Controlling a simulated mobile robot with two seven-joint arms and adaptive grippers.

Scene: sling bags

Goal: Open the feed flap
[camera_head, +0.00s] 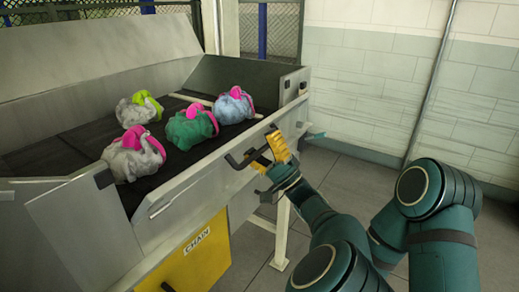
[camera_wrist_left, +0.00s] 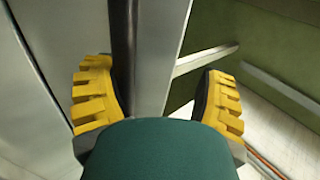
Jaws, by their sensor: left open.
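The feed flap appears to be the long grey metal panel (camera_head: 200,180) along the near side of the conveyor, standing upright. A black bar handle (camera_head: 236,163) sticks out from its outer side near the far end. My left gripper (camera_head: 272,152), with yellow fingers, is at the handle. In the left wrist view, its fingers (camera_wrist_left: 158,100) are wide apart and empty. A dark bar (camera_wrist_left: 122,50), likely the handle, runs between them, close to the left finger. I cannot tell whether they touch. My right gripper is out of view.
Several bundled bags, including a green one (camera_head: 190,127), lie on the dark belt (camera_head: 75,150) behind the panel. A yellow panel marked CHAIN (camera_head: 190,255) is below. A metal leg (camera_head: 281,235) stands beneath the far end. Tiled floor (camera_head: 345,175) is open to the right.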

